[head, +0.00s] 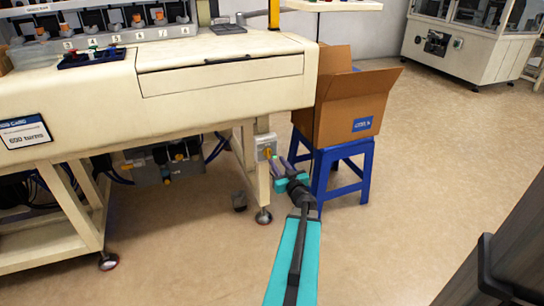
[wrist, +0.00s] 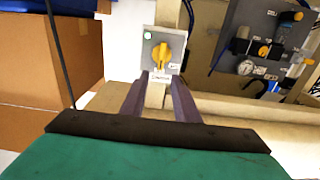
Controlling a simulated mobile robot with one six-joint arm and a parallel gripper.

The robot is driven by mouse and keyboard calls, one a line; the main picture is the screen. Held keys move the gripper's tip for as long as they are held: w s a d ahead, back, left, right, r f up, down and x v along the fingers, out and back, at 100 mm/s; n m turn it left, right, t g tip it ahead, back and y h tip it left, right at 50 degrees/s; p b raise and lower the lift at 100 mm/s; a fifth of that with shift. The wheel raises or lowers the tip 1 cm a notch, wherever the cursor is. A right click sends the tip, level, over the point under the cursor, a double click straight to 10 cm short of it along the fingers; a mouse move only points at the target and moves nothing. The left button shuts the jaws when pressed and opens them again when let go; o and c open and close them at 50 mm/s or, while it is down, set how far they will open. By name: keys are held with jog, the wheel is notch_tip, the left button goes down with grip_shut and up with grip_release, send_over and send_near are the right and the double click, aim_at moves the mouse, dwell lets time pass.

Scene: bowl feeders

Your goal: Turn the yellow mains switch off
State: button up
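The yellow mains switch (wrist: 160,55) is a rotary knob on a grey plate (wrist: 150,42), with a green light at the plate's upper left. Its grip stands roughly upright in the wrist view. In the head view the switch (head: 267,152) is small, on a grey box on the machine's front right leg. My gripper (wrist: 161,78) is open and empty, with its two dark fingers pointing at the switch from a short way off. The knob shows ahead, between and beyond the fingertips. The gripper also shows in the head view (head: 285,164), just right of the box.
A cardboard box (head: 345,105) on a blue stool (head: 344,152) stands close to the right of my gripper. A panel with a gauge (wrist: 245,67) and yellow knobs is at the right in the wrist view.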

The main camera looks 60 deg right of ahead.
aim_at(270, 151)
jog(key=shift+b+x, duration=0.8)
jog(key=shift+x, duration=2.8)
grip_shut()
